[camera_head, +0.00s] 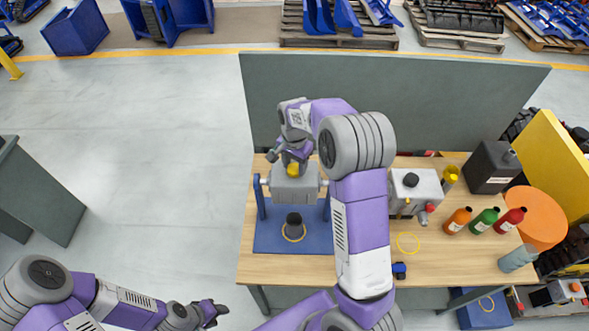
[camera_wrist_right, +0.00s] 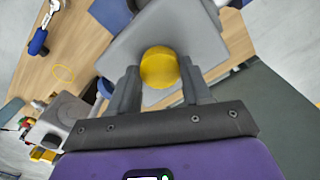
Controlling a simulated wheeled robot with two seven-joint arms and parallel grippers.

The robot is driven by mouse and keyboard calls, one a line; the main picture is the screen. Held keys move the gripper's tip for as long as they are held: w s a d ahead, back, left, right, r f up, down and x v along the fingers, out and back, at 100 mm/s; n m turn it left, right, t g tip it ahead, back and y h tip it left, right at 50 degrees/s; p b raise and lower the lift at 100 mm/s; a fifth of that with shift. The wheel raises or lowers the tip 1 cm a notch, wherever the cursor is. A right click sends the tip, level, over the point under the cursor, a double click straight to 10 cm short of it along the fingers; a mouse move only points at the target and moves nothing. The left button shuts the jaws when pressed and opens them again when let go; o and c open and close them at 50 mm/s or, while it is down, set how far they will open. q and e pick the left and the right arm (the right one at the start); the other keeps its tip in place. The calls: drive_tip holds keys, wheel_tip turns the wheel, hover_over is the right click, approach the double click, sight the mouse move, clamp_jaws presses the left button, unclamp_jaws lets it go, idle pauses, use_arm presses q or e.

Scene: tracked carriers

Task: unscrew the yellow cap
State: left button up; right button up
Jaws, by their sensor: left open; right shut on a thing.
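The yellow cap (camera_head: 293,170) sits on top of a grey block-like tank (camera_head: 290,188), which is held in a blue stand (camera_head: 262,242) on the workbench. My right gripper (camera_head: 291,158) is shut on the cap from above. In the right wrist view the round yellow cap (camera_wrist_right: 160,67) lies between the two dark fingers, against the tank's grey face (camera_wrist_right: 215,40). My left gripper (camera_head: 212,313) is open and empty at the lower left, off the table and well away from the tank.
A dark panel (camera_head: 400,100) runs behind the table. A black cylinder (camera_head: 294,226) stands before the held tank.

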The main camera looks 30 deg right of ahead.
drive_tip(key=n, duration=0.8)
drive_tip(key=shift+n, duration=0.9)
drive_tip(key=n, duration=0.2)
drive_tip(key=shift+n, duration=0.3)
drive_tip(key=n, duration=0.4)
drive_tip(key=shift+p, duration=0.3)
drive_tip(key=n, duration=0.3)
